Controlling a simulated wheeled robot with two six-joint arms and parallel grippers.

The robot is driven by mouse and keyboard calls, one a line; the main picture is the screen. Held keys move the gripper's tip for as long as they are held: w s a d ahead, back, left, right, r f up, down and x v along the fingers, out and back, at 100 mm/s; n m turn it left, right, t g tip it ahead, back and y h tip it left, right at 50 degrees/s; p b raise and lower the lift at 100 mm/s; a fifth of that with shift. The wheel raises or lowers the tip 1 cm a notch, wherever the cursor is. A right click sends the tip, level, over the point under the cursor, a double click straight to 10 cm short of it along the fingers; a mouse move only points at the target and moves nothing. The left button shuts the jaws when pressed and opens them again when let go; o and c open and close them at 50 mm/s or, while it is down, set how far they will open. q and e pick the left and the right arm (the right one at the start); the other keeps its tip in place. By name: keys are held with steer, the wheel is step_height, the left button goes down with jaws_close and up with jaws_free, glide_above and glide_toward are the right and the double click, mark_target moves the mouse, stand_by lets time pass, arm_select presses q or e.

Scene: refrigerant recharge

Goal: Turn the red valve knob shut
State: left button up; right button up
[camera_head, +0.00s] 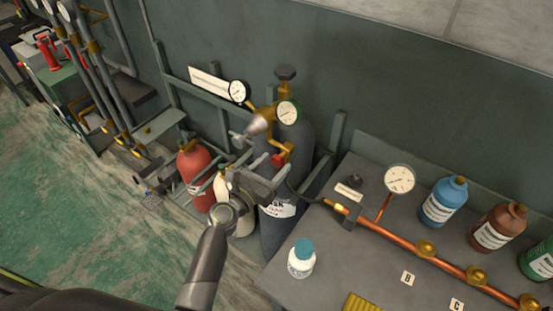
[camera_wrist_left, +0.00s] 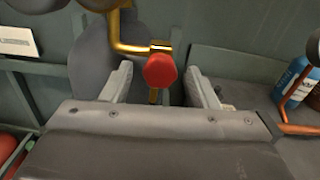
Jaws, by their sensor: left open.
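The red valve knob (camera_head: 278,160) sits on a brass fitting below the gauges, in front of the dark grey cylinder (camera_head: 290,213). In the left wrist view the knob (camera_wrist_left: 160,71) hangs from a bent brass pipe (camera_wrist_left: 126,42). It appears between the two pale fingers of my left gripper (camera_head: 264,168), with a visible gap on each side. The gripper is open and holds nothing. I cannot tell how far beyond the fingertips the knob lies. My right gripper is not in view.
A red cylinder (camera_head: 196,178) stands left of the grey one. Two round gauges (camera_head: 238,91) (camera_head: 287,113) are mounted above the knob. The bench (camera_head: 346,279) at right carries a copper pipe (camera_head: 390,237), bottles (camera_head: 443,201) and a white jar (camera_head: 301,261).

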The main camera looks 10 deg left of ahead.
arm_select(q)
steer(key=shift+x, duration=1.05)
steer(key=c, duration=1)
